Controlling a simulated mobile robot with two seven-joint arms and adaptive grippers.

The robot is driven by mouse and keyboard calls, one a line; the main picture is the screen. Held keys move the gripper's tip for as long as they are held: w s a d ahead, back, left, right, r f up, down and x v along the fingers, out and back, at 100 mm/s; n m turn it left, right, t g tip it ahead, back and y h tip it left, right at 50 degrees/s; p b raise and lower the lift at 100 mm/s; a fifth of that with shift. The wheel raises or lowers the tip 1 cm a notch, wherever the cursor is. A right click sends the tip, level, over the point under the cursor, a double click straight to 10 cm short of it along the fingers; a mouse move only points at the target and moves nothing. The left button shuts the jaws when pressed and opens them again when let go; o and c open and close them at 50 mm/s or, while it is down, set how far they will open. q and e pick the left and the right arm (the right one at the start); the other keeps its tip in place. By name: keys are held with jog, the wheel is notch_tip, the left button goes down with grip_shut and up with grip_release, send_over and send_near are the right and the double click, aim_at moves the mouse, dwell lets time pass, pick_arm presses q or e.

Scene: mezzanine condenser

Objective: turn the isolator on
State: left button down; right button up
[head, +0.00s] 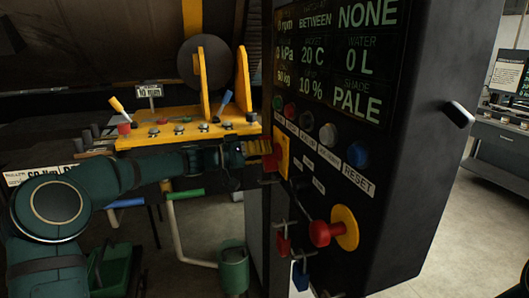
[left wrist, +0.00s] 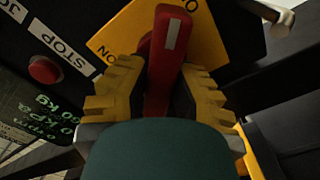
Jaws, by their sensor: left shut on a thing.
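The isolator is a yellow plate (head: 282,145) with a red handle (head: 269,161) on the left part of the dark control panel. In the left wrist view its yellow plate (left wrist: 119,33) shows a black "ON" mark beside the red handle (left wrist: 170,60), which has a pale stripe. My left gripper (head: 258,153) reaches in from the left and is shut on the handle. In the left wrist view its yellow ridged fingers (left wrist: 160,90) sit on both sides of the handle. Which mark the handle points at is hard to tell. My right gripper is not in view.
A red mushroom button (head: 325,233) on a yellow disc sits below right on the panel. A yellow bench (head: 185,134) with levers stands behind my left arm.

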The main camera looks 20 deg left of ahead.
pick_arm(q)
jog(key=n, duration=0.4)
jog(key=n+p, duration=0.1)
jog(key=n, duration=0.3)
jog(key=shift+w+f, duration=0.1)
jog(key=n+p, duration=0.2)
jog(key=n, duration=0.1)
jog(key=n+p, duration=0.1)
jog(key=n, duration=0.1)
jog(key=shift+f+n+p, duration=0.1)
jog(key=shift+n+p, duration=0.25)
jog(key=shift+n, duration=0.05)
jog(key=n+p, duration=0.2)
jog(key=shift+f+n, duration=0.1)
jog(key=shift+n, duration=0.3)
jog(key=shift+f+n+p, duration=0.1)
jog(key=shift+n+p, duration=0.4)
jog(key=shift+n, duration=0.1)
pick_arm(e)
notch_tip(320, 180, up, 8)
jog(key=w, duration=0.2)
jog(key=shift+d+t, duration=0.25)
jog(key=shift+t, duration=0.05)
pick_arm(q)
jog(key=shift+d, duration=0.1)
